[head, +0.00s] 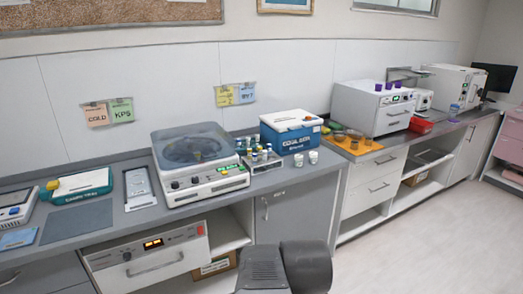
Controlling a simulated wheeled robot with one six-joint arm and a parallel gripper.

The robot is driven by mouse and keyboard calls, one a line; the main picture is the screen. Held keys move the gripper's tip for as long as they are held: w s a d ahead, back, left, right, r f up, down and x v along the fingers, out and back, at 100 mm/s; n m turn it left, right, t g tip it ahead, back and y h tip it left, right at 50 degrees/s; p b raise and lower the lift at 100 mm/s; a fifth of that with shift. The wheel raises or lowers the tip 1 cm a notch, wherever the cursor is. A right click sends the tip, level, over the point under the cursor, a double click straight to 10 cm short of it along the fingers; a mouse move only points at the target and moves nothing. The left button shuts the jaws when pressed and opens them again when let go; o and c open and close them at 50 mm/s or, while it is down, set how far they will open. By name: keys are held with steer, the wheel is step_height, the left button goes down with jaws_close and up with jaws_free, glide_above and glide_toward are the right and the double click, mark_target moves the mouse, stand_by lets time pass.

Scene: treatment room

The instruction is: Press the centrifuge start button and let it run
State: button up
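The centrifuge (182,187) stands on the grey counter left of the middle. Its smoky see-through lid (190,145) appears closed, with a round rotor showing faintly under it. Its pale front panel (207,187) has dark knobs on the left and a small greenish display and buttons on the right; which one is the start button is too small to tell. My gripper (283,268) shows as two dark grey blocks at the bottom edge, in front of the cabinets, below the counter and well apart from the centrifuge. Whether it is open or shut is unclear.
A rack of capped tubes (260,160) stands close right of the centrifuge, with a blue-and-white cool box (291,135) and two small white cups behind and beside it. A pale tray (140,188) lies to its left. The floor (420,240) at right is clear.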

steer(key=shift+c, duration=0.4)
jaws_close()
stand_by(1.3)
